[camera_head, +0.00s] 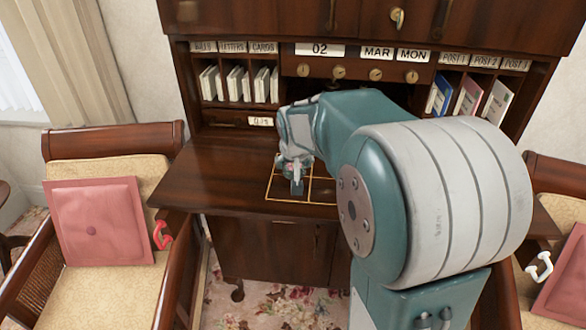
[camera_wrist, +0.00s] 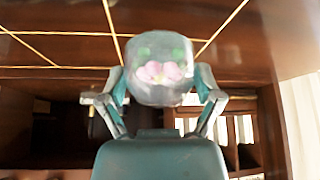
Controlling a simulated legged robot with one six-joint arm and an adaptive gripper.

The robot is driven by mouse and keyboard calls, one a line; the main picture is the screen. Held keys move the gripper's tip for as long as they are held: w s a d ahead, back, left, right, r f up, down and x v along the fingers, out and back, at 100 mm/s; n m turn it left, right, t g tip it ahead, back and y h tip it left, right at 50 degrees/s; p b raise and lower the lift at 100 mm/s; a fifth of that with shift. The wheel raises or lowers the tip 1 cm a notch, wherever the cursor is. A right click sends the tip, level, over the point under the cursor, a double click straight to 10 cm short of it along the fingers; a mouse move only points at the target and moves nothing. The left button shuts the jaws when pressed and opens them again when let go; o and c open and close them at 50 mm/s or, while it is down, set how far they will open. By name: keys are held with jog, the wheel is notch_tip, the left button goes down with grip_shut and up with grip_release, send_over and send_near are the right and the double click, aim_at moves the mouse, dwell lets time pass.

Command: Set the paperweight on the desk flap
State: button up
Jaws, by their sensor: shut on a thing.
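The paperweight (camera_wrist: 162,72) is a clear rounded glass piece with a pink flower and green spots inside. In the wrist view it sits between the fingers of my gripper (camera_wrist: 160,88), which is shut on it. The desk flap (camera_head: 225,178) is a dark wooden board with thin gold lines forming a grid, seen at the top of the wrist view. In the head view my gripper (camera_head: 293,172) is low over the gridded part of the flap. The paperweight is mostly hidden there by the gripper, and I cannot tell whether it touches the flap.
Pigeonholes with cards (camera_head: 239,84) and books (camera_head: 468,97) stand behind the flap. A calendar row (camera_head: 348,52) with small knobs is above. Chairs with pink cushions (camera_head: 98,221) flank the desk. The flap's left part is clear.

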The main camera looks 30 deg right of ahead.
jog(key=shift+s+f, duration=0.1)
jog(key=shift+f, duration=0.8)
jog(key=o, duration=1.1)
jog(key=shift+f, duration=0.1)
jog(key=v, duration=1.2)
jog(key=s+a+f+n+y, duration=0.1)
jog(key=s+a+f+n, duration=0.1)
jog(key=s+a, duration=0.4)
jog(key=s+a+f+n+y, duration=0.1)
jog(key=s+a, duration=0.4)
jog(key=s, duration=0.8)
jog(key=shift+s+a+f+n, duration=0.4)
jog(key=shift+f+n, duration=0.15)
jog(key=shift+n, duration=0.25)
